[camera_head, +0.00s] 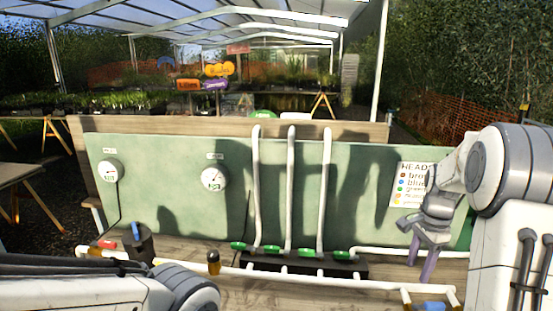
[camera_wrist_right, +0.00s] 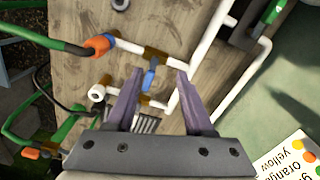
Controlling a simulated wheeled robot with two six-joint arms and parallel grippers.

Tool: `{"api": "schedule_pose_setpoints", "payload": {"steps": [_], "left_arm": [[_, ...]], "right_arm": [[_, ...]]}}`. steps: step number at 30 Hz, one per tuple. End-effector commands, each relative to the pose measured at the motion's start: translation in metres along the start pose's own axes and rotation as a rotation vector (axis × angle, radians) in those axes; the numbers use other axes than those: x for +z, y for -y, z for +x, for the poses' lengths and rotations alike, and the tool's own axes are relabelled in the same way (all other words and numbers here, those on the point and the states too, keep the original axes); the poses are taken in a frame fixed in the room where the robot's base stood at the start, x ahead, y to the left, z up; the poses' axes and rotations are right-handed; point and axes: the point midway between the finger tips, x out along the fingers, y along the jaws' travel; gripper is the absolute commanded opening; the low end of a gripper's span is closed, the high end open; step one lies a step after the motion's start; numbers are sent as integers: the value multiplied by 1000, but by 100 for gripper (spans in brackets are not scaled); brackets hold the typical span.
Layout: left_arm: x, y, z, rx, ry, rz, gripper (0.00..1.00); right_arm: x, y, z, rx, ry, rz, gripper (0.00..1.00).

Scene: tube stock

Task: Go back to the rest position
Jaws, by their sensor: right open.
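My right gripper (camera_head: 421,265) hangs in front of the green panel at the right, with its purple fingers pointing down. In the right wrist view the gripper (camera_wrist_right: 159,78) is open, with its two fingers apart and nothing held. A blue-handled valve (camera_wrist_right: 150,76) on the white pipework shows between the fingertips in that view; I cannot tell the exact gap to it. The blue handle also shows at the lower edge of the head view (camera_head: 432,306). My left arm crosses the lower left of the head view, and its gripper is not visible.
The green panel (camera_head: 150,185) carries two round gauges, a right-hand one (camera_head: 213,178) among them, and a printed sign (camera_head: 411,184). White upright pipes (camera_head: 290,185) meet green valves (camera_head: 300,253) low down. An orange hose connector (camera_wrist_right: 100,45) sits on the wooden bench (camera_wrist_right: 85,75). A dark cup (camera_head: 139,243) stands left.

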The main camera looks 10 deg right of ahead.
Motion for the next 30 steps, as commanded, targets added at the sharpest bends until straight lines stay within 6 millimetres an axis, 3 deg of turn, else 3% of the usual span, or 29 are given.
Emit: {"api": "schedule_pose_setpoints", "payload": {"steps": [1, 5, 9, 13, 16, 21, 25, 30], "left_arm": [[0, 0, 0, 0, 0, 0, 50], [0, 0, 0, 0, 0, 0, 50], [0, 0, 0, 0, 0, 0, 50], [0, 0, 0, 0, 0, 0, 50], [0, 0, 0, 0, 0, 0, 50], [0, 0, 0, 0, 0, 0, 50], [0, 0, 0, 0, 0, 0, 50], [0, 0, 0, 0, 0, 0, 50]], "right_arm": [[40, 6, -8, -7, 1, -137, 52], [139, -3, -21, -20, 9, -535, 52], [237, -44, -30, -38, 20, -994, 52], [304, -103, -30, -54, 31, -1423, 52], [335, -150, -28, -69, 40, -1714, 52], [354, -207, -20, -84, 51, -2053, 52], [355, -224, -16, -89, 55, -2160, 52], [355, -227, -16, -88, 57, -2176, 52]]}}
